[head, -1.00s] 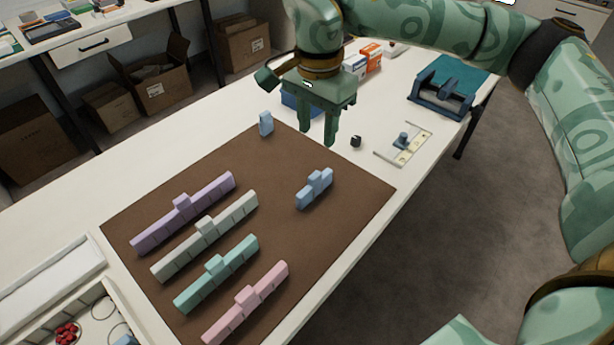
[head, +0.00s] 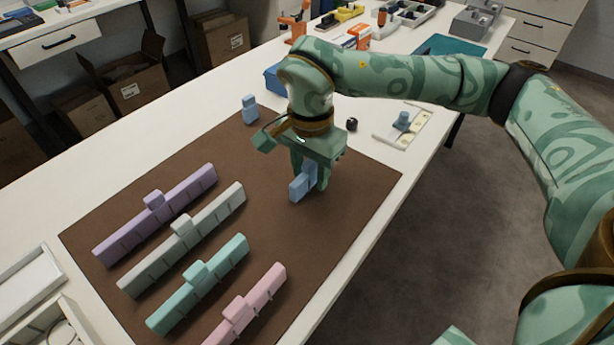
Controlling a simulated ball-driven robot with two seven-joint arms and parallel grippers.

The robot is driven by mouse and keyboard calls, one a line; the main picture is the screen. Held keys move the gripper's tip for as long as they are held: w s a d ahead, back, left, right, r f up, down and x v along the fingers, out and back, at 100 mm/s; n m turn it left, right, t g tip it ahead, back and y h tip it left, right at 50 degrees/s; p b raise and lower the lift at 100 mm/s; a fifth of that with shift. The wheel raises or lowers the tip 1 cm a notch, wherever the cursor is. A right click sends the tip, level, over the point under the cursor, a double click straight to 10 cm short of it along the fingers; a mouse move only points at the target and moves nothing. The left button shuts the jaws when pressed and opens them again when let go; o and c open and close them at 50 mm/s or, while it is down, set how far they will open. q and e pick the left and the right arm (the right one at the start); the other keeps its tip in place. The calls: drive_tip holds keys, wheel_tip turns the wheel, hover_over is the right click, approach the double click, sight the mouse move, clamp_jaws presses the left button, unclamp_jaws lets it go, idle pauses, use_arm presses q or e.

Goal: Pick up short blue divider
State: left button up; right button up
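The short blue divider (head: 299,188) stands on the brown mat (head: 270,224), toward its right side in the head view. My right gripper (head: 310,172) is down over it, pointing downward, with a finger on either side of its raised middle. The fingers look spread about as wide as before, so it appears open; whether they touch the divider I cannot tell. The gripper hides part of the divider's far end. A second small blue piece (head: 250,110) stands at the mat's far edge. My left gripper is not in view.
Longer purple (head: 160,215), grey (head: 185,240), teal (head: 200,285) and pink (head: 245,307) dividers lie in a row on the mat's left. A small black item (head: 352,124) and a pale plate with a blue knob (head: 402,122) lie on the white table beyond.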

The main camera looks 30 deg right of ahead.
drive_tip(key=shift+r, duration=0.1)
clamp_jaws()
drive_tip(key=shift+r, duration=0.2)
drive_tip(key=r+p, duration=0.2)
drive_tip(key=r, duration=0.1)
drive_tip(key=r+p, duration=0.1)
drive_tip(key=shift+s+r, duration=0.25)
use_arm(q)
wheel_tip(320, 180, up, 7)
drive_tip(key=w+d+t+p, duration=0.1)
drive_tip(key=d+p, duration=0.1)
drive_tip(key=p, duration=0.4)
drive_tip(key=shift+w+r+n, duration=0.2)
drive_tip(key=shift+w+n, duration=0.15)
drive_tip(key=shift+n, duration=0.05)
use_arm(e)
drive_tip(key=s+d+r, duration=0.2)
drive_tip(key=s+r, duration=0.6)
drive_tip(key=s, duration=0.5)
drive_tip(key=shift+s+d, duration=0.2)
drive_tip(key=shift+r, duration=0.1)
